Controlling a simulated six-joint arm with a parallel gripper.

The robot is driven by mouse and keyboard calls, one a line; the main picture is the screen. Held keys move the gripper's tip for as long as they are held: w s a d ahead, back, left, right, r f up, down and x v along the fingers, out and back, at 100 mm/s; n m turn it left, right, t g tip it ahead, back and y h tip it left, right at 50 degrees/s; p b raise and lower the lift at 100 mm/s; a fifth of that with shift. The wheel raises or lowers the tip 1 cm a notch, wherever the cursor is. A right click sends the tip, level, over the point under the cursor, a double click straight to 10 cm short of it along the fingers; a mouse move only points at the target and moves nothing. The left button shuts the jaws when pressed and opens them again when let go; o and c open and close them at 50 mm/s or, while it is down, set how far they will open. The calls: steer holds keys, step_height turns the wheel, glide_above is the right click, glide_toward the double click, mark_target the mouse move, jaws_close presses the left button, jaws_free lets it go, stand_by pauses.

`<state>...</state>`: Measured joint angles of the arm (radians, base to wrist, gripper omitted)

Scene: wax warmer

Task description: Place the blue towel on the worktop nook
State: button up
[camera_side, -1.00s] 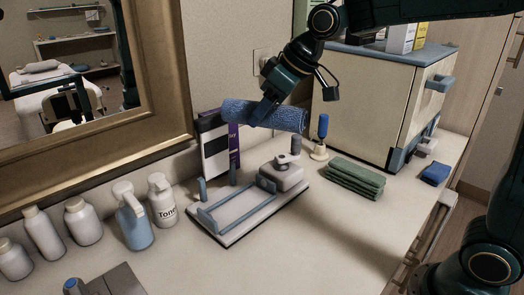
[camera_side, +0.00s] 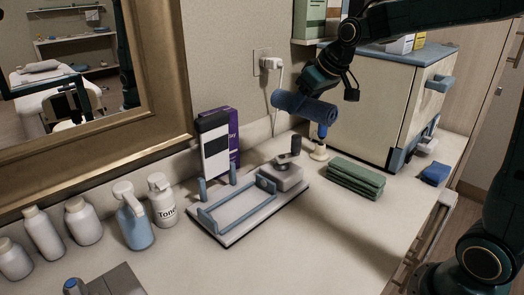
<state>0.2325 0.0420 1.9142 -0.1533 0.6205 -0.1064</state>
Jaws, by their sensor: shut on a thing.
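The blue towel (camera_side: 301,107) is a rolled, textured cloth held in the air above the back of the worktop (camera_side: 290,236). My gripper (camera_side: 312,92) is shut on the towel from above, and its fingertips are partly hidden. The towel hangs just left of the cream cabinet and above a small blue-handled tool on a round base (camera_side: 319,151). I cannot tell whether the towel touches that handle. I cannot tell which part of the worktop is the nook.
A white tray with blue rails (camera_side: 240,213) and a grey pot (camera_side: 286,174) stand mid-worktop. Folded green towels (camera_side: 355,179) lie to the right, near the cream cabinet (camera_side: 370,98). Boxes (camera_side: 217,145), bottles (camera_side: 134,222) and a wall plug (camera_side: 268,64) are left and behind.

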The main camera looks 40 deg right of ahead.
mark_target(323, 115)
steer(key=shift+s, duration=0.1)
steer(key=shift+s+a+f+n+y, duration=0.5)
steer(key=shift+s+n+y, duration=0.1)
steer(key=shift+n, duration=0.4)
steer(key=s+a+n+y, duration=0.1)
steer(key=n, duration=0.1)
steer(key=s+a+f+n+g+y, duration=0.1)
steer(key=s+n, duration=0.1)
steer(key=n, duration=0.1)
steer(key=s+a+n+g+y, duration=0.1)
steer(key=s+n, duration=0.1)
steer(key=shift+s+f+y, duration=0.1)
steer(key=shift+f+y, duration=0.2)
steer(key=s+n+g+y, duration=0.1)
steer(key=s+n+g, duration=0.3)
steer(key=s+n, duration=0.4)
steer(key=shift+a+r+n+g+y, duration=0.3)
steer(key=shift+a+n+y, duration=0.1)
steer(key=shift+a+n, duration=0.1)
steer(key=shift+f, duration=0.1)
step_height(323, 115, down, 16)
steer(key=shift+f, duration=0.1)
steer(key=shift+f, duration=0.15)
steer(key=shift+f, duration=1.75)
